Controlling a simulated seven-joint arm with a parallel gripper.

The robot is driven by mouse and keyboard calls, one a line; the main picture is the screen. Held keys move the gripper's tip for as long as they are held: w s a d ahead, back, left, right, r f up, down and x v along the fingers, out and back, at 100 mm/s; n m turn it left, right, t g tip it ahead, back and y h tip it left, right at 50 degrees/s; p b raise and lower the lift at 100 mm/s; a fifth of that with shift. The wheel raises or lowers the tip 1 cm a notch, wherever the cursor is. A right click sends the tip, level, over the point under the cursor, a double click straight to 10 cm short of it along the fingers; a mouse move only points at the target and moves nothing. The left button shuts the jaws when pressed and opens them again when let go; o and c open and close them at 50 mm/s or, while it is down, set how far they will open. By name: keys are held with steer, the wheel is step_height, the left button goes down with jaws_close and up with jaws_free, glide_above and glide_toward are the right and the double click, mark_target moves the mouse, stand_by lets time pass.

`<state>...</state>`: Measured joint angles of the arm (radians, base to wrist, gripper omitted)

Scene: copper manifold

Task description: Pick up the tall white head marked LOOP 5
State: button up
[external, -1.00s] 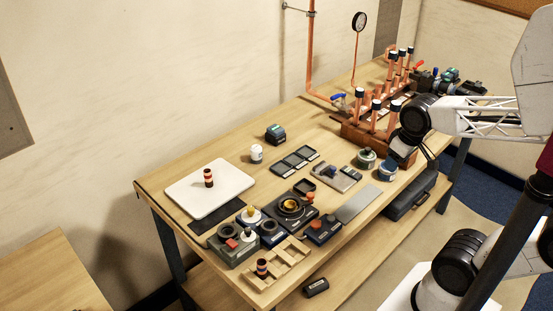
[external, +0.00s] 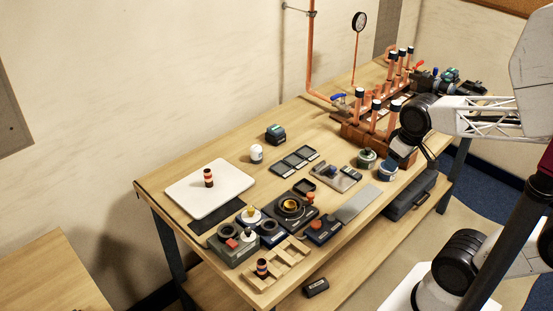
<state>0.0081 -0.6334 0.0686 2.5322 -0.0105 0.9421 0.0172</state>
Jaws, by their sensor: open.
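A small white upright cylinder (external: 256,153), which looks like the tall white head, stands on the wooden table between the white board and the dark box. Any marking on it is too small to read, so I cannot confirm LOOP 5. My gripper (external: 416,157) is over the right part of the table, beside the copper manifold and far to the right of the white cylinder. It is open, small in view and partly hidden by my arm. I see nothing held in it.
The copper manifold (external: 375,133), with upright capped pipes, stands near my arm. A white board (external: 232,186) lies left of the cylinder. Dark trays (external: 295,160) lie to its right, and a dark box (external: 275,134) is behind. Several fixtures crowd the front edge.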

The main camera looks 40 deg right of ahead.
steer(key=o, duration=0.4)
steer(key=shift+w, duration=0.1)
steer(key=w+a+f+m+g+y, duration=0.1)
steer(key=w+a+m+y, duration=0.15)
steer(key=w, duration=0.45)
steer(key=w+a+m+g+y, duration=0.1)
steer(key=w+m+y, duration=0.1)
steer(key=w+m, duration=0.35)
steer(key=w+d+f+m+t+y, duration=0.1)
steer(key=w+f+m, duration=0.3)
steer(key=w, duration=0.7)
steer(key=w+d+f+m+t+y, duration=0.1)
steer(key=w+f+m+y, duration=0.3)
steer(key=w, duration=0.7)
steer(key=w+d+f+m+t+y, duration=0.2)
steer(key=w+f+m, duration=0.3)
steer(key=w, duration=0.6)
steer(key=shift+w+d+f+m+y, duration=0.15)
steer(key=shift+w+m+y, duration=0.25)
steer(key=shift+m+y, duration=0.25)
